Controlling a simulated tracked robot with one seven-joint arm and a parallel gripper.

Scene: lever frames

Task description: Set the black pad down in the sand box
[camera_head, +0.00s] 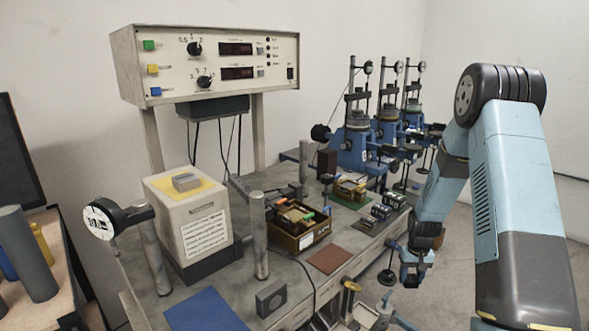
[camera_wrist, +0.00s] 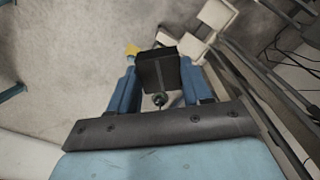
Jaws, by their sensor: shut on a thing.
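My gripper (camera_head: 413,274) hangs at the right, beyond the bench's front edge and above the floor. In the wrist view, my gripper (camera_wrist: 157,85) has its two blue fingers on either side of a black block (camera_wrist: 158,72), which looks like the black pad. It is shut on this block. In the head view the pad is too small and dark to make out clearly. No container is clearly readable as the sand box. A beige box (camera_head: 205,232) with a yellow top and a label stands on the bench at left. An open brown box (camera_head: 318,237) with small items stands mid-bench.
Metal posts (camera_head: 258,235) flank the beige box. A blue mat (camera_head: 204,312), a grey block (camera_head: 271,297) and a brown mat (camera_head: 327,259) lie near the front. Blue lever frames (camera_head: 356,140) stand at the back right. A control panel (camera_head: 215,65) rises behind the bench.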

